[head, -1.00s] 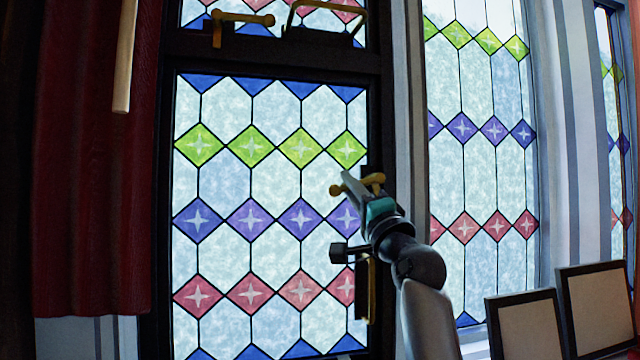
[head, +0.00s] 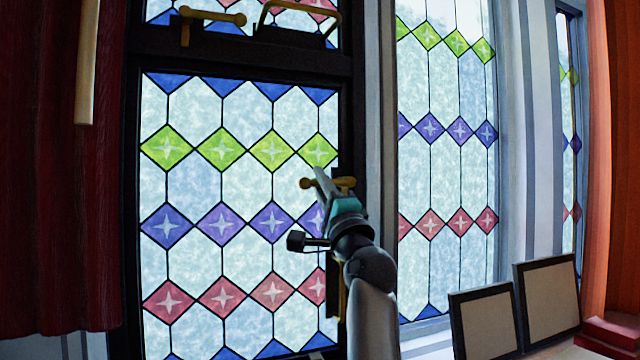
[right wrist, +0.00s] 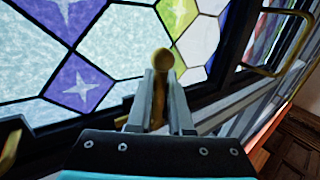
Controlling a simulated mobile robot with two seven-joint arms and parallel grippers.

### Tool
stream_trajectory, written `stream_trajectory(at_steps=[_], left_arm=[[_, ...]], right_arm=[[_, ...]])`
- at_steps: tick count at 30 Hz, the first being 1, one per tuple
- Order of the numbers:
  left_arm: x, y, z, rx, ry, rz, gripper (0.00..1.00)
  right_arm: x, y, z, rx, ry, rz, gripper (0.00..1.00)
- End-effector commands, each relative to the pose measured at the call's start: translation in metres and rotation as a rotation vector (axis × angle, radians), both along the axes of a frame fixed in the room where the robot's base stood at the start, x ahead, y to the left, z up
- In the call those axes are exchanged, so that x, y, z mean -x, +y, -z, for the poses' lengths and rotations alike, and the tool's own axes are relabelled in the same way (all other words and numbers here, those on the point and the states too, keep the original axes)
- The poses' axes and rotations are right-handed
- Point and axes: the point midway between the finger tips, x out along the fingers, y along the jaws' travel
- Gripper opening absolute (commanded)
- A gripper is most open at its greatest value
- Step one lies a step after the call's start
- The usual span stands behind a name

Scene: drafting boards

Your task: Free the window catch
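The window catch (head: 346,183) is a small brass lever with a rounded knob, on the dark right frame of the stained-glass window (head: 228,190). My right gripper (head: 322,182) is at this lever, with its arm coming up from below. In the right wrist view, the two grey fingers of my right gripper (right wrist: 160,95) lie close on either side of the brass lever (right wrist: 162,60), and its knob stands out beyond their tips. The fingers look closed on it. They partly hide the lever and its mount. My left gripper is not in view.
A second brass latch (head: 212,18) and a brass loop handle (head: 325,20) sit on the crossbar above. A dark red curtain (head: 55,190) hangs at the left, a pale rod (head: 86,60) before it. Two framed boards (head: 485,322) stand at the lower right.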

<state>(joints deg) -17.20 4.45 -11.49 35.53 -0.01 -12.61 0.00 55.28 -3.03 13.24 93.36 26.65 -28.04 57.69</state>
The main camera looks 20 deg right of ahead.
Motion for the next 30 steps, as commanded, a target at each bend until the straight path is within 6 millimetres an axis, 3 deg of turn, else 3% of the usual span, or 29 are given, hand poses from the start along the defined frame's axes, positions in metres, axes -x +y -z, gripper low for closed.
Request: stream_trajectory(at_steps=[1,8,20,30], left_arm=[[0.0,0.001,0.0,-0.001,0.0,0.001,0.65],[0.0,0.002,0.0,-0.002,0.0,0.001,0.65],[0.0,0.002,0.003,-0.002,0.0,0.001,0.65],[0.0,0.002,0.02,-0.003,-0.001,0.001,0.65]], right_arm=[[0.0,0.0,-0.001,0.0,-0.002,0.0,0.23],[0.0,0.0,-0.001,0.001,-0.001,0.001,0.48],[0.006,0.0,0.005,0.001,-0.001,0.001,0.48],[0.046,-0.001,0.033,0.001,0.0,0.002,0.48]])
